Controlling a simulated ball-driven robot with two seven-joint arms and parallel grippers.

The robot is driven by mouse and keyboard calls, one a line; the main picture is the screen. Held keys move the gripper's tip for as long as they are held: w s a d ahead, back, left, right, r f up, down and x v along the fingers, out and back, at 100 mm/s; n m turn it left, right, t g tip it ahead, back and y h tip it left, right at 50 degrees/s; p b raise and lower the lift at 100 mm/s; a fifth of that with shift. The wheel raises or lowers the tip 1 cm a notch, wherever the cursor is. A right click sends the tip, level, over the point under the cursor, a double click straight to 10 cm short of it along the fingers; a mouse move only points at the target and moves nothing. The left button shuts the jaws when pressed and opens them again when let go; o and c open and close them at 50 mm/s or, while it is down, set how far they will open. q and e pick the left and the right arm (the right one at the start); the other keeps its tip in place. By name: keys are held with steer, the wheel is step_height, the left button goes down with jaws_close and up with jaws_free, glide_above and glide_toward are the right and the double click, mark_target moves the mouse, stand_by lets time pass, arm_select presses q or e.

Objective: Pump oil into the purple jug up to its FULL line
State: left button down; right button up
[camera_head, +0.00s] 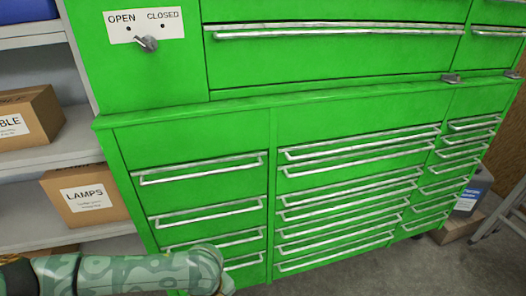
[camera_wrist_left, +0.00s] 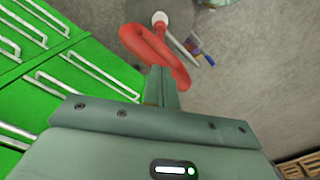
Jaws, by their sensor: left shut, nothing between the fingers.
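My left gripper (camera_wrist_left: 162,88) shows in the left wrist view with its fingers shut together and nothing between them. Just beyond the fingertips is a red looped thing (camera_wrist_left: 150,48), possibly a hose or handle; I cannot tell whether the fingers touch it. A white round end (camera_wrist_left: 160,18) shows at its top. In the head view only my left arm shows, at the bottom left, and its gripper is out of sight. My right gripper is in neither view. I see no purple jug and no FULL line in either view.
A large green drawer cabinet (camera_head: 190,138) with a lever (camera_head: 147,43) below an OPEN/CLOSED label fills the head view. Shelves with a LAMPS box (camera_head: 88,196) stand left. A small box (camera_head: 460,228) and ladder foot stand right. Small items (camera_wrist_left: 200,48) lie on the grey floor.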

arm_select(q)
steer(key=shift+f+b, duration=0.3)
steer(key=shift+f, duration=2.55)
steer(key=shift+s+f+b, duration=0.1)
steer(key=shift+f+b, duration=0.3)
steer(key=shift+f, duration=1.5)
steer(key=shift+r+p, duration=0.5)
step_height(320, 180, up, 10)
steer(key=p, duration=1.2)
steer(key=shift+r, duration=0.25)
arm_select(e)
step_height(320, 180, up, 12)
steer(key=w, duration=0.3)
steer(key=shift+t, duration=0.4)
arm_select(q)
steer(key=shift+f, duration=0.1)
